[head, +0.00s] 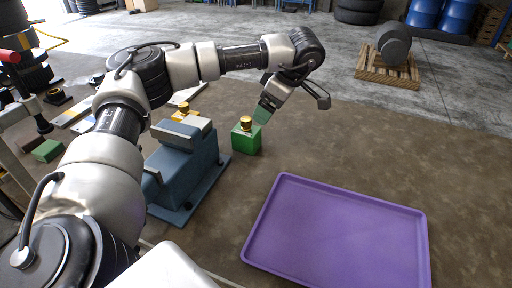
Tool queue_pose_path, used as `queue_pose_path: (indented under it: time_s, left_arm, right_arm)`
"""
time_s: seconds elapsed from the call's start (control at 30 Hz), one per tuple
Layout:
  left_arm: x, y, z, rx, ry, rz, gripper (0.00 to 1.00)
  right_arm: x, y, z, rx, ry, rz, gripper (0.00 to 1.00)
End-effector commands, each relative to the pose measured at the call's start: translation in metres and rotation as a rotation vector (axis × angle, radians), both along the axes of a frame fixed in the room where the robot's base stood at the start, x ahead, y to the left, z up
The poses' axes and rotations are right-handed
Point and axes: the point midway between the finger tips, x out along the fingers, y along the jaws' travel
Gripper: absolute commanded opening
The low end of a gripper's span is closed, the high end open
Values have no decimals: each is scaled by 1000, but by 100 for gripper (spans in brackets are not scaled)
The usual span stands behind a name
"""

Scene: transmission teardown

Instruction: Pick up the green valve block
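The green valve block (246,140) is a small green cube with a gold knob on top. It stands upright on the brown work surface, just right of a blue-grey housing. My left gripper (264,111) hangs just above and to the right of the block, tilted down toward it. A greenish patch shows near its tip. I cannot tell whether its fingers are open or touching the block. My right gripper is not in view.
A purple tray (340,181) lies at the front right, empty. Another green block (46,151) lies at the far left among dark parts. The brown surface right of the block is clear.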

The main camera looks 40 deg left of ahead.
Motion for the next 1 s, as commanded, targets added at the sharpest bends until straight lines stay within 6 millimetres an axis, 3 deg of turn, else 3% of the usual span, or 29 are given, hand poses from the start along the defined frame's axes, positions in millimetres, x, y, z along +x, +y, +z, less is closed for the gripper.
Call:
queue_pose_path:
  time_s: [0.03, 0.13, 0.3, 0.6, 0.83, 1.0]
  left_arm:
    - [-3, 13, 3, 42, 7, 25, 90]
    - [-8, 28, 5, 85, 24, 52, 90]
    - [-13, 42, -16, 92, 28, 55, 90]
    - [-16, 53, -39, 91, 26, 53, 90]
    - [-18, 61, -72, 90, 27, 54, 90]
    - [-20, 67, -85, 89, 25, 52, 90]
  right_arm:
    - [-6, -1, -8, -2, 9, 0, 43]
    - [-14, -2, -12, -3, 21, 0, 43]
    - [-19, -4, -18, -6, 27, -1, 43]
    - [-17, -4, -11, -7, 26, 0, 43]
    - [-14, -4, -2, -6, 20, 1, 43]
    - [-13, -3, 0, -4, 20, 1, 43]
